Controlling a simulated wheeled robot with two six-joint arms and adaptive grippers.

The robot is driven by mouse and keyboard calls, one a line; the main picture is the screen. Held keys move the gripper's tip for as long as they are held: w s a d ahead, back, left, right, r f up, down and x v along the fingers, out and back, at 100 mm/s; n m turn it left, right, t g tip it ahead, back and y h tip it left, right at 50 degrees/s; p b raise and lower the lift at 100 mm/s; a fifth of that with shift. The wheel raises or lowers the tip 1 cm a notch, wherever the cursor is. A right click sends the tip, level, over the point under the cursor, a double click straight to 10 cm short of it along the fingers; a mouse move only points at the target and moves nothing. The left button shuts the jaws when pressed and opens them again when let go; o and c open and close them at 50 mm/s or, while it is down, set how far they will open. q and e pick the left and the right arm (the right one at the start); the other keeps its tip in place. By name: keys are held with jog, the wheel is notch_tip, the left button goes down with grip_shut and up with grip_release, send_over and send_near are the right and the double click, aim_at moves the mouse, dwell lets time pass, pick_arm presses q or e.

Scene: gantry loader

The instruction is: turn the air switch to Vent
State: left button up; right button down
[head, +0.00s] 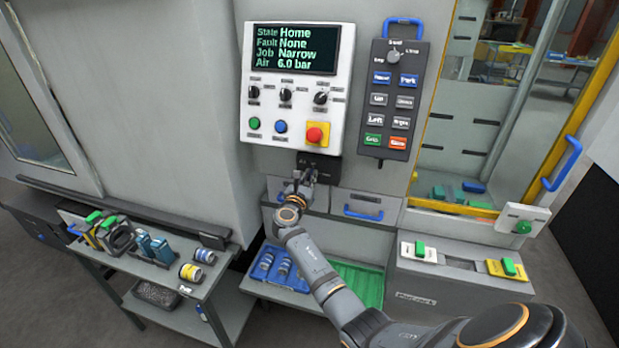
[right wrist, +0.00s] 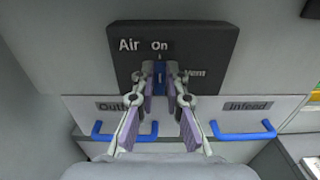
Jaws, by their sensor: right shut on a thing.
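The air switch is a blue knob (right wrist: 159,82) on a dark plate (right wrist: 220,45) lettered Air, with On above the knob and Vent to its right. The knob stands upright, with its mark toward On. My right gripper (right wrist: 159,74) is shut on the knob, one finger on each side; the fingers partly cover the knob and the plate. In the head view my right gripper (head: 306,172) reaches the dark plate (head: 328,174) below the control panel and hides the knob. My left gripper is not in view.
The panel display (head: 293,48) reads State Home, Fault None, Job Narrow, Air 6.0 bar. A red emergency button (head: 316,135) sits just above the switch. Blue drawer handles (right wrist: 112,132) lie below it. A pendant (head: 393,98) hangs right; a side table (head: 160,275) holds parts at left.

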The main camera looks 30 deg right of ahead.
jog(key=shift+s+d+f+m+b, duration=0.15)
jog(key=shift+f+m+b, duration=0.1)
jog(key=shift+m+b, duration=2.5)
jog(key=shift+s+d+f+m+b, duration=0.2)
jog(key=shift+f+m+b, duration=0.1)
jog(key=shift+m+b, duration=2.4)
jog(key=shift+s+d+f+m+b, duration=0.2)
jog(key=shift+m+b, duration=1.8)
jog(key=shift+m, duration=1.45)
jog(key=shift+a, duration=0.15)
jog(key=c, duration=1.4)
grip_release()
jog(key=v, duration=0.7)
jog(key=shift+s+a, duration=0.15)
